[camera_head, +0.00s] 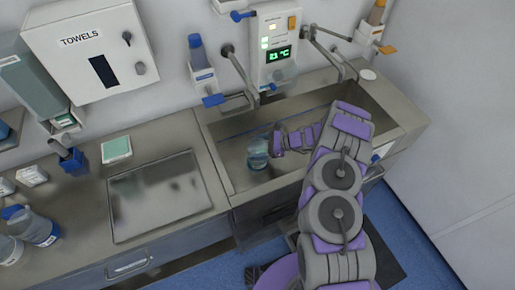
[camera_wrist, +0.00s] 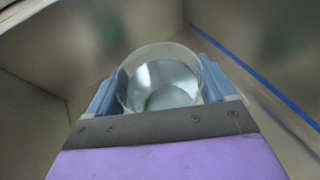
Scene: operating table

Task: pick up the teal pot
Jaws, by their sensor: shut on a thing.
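The teal pot (camera_head: 258,152) is in the sink basin in the head view, at the end of my purple and grey arm. It looks round and glassy, with a teal tint. In the wrist view the pot (camera_wrist: 163,84) sits between the two blue-grey fingers, and its round rim and shiny inside show. My gripper (camera_wrist: 160,88) is shut on the pot, with one finger on each side. In the head view my gripper (camera_head: 274,146) reaches the pot from the right. The pot's underside is hidden, so I cannot tell whether it touches the basin floor.
The metal sink (camera_head: 228,168) surrounds the pot with raised walls. Taps (camera_head: 240,80) and a temperature display unit (camera_head: 277,50) are above its back edge. A flat metal panel (camera_head: 160,195) lies on the counter to the left, with bottles (camera_head: 38,228) farther left.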

